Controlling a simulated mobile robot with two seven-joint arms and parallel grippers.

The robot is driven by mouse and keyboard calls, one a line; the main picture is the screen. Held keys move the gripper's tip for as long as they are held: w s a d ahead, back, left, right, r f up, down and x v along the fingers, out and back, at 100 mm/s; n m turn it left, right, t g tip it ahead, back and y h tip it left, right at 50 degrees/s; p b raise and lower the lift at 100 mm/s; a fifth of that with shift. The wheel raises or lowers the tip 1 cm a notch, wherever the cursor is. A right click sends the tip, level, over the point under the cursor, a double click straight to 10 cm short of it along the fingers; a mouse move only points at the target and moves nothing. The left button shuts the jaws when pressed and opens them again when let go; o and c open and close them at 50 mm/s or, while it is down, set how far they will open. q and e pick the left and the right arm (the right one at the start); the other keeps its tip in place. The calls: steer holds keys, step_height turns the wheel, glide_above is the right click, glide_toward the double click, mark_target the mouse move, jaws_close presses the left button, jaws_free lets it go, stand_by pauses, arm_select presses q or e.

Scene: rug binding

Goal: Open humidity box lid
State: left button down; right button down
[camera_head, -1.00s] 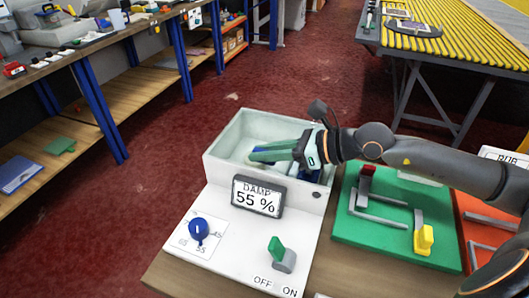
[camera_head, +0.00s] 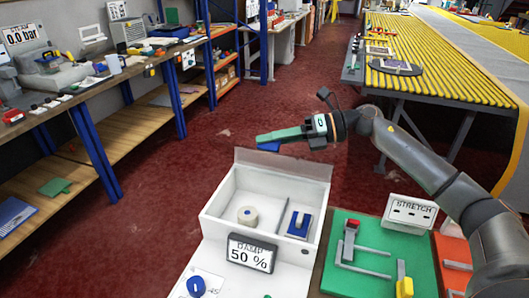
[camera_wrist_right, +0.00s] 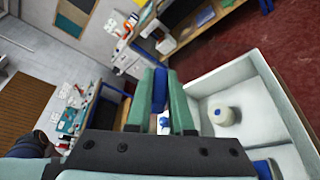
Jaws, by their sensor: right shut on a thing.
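The humidity box (camera_head: 212,225) is a white bin with a front panel, and its display (camera_head: 250,253) reads "DAMP 50 %". Its lid (camera_head: 285,163), a thin see-through panel, stands raised along the back edge, so the inside is open to view. My right gripper (camera_head: 285,138) is above and behind the lid, its green fingers pointing left. It is shut on a blue piece (camera_head: 268,146), which looks like the lid's handle; it also shows between the fingers in the right wrist view (camera_wrist_right: 160,90). My left gripper is not in view.
Inside the box are a beige roll (camera_head: 247,216) and a blue block (camera_head: 299,223). A blue dial (camera_head: 196,286) is on the front panel. Red floor lies behind the box.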

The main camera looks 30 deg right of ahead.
steer(key=w+d+r, duration=0.2)
steer(key=w+d, duration=0.2)
steer(key=shift+d+r+p, duration=0.25)
steer(key=shift+p, duration=0.2)
steer(key=shift+f, duration=0.1)
steer(key=c, duration=0.8)
jaws_free()
steer(key=b+v, duration=0.2)
steer(key=v, duration=1)
steer(key=shift+d+b, duration=0.25)
steer(key=shift+b, duration=0.15)
